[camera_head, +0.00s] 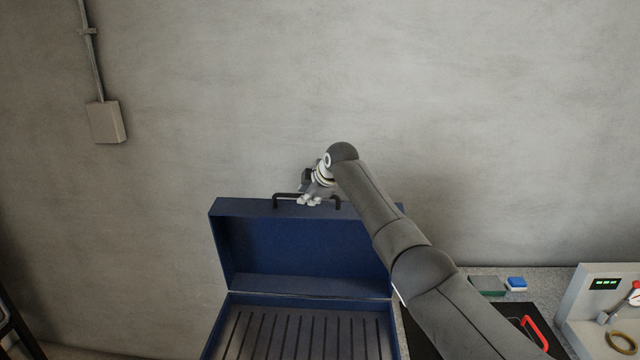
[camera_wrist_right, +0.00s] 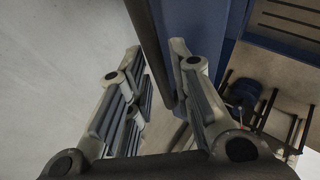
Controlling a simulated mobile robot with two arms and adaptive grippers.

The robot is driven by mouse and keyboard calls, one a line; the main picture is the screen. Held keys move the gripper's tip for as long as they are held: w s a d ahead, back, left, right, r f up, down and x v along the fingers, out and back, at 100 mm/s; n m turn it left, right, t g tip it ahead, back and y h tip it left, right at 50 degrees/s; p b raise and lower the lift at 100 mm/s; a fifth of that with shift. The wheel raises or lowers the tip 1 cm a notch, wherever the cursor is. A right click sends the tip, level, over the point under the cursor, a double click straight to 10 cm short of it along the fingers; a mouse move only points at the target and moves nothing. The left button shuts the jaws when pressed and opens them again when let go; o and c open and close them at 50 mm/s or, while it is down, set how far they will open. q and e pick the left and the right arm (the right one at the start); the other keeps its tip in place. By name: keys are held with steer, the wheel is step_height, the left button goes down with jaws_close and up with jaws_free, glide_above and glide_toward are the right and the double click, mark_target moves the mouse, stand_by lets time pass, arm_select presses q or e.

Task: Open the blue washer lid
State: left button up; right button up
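The blue washer (camera_head: 312,298) stands against the wall with its slatted interior showing. Its blue lid (camera_head: 300,245) is raised, tilted up behind the opening; its blue side also shows in the right wrist view (camera_wrist_right: 195,28). A dark bar handle (camera_head: 286,195) is on the lid's top edge. My right gripper (camera_head: 309,201) is at this handle. In the right wrist view the gripper (camera_wrist_right: 153,62) has its fingers apart, with the handle bar (camera_wrist_right: 146,35) running between them; I see no clear grip on it. My left gripper is not in view.
A grey wall (camera_head: 450,100) with a conduit box (camera_head: 106,122) is close behind the lid.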

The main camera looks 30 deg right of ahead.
steer(key=v, duration=0.9)
steer(key=shift+s+r, duration=0.2)
steer(key=shift+s, duration=0.15)
steer(key=shift+f, duration=0.1)
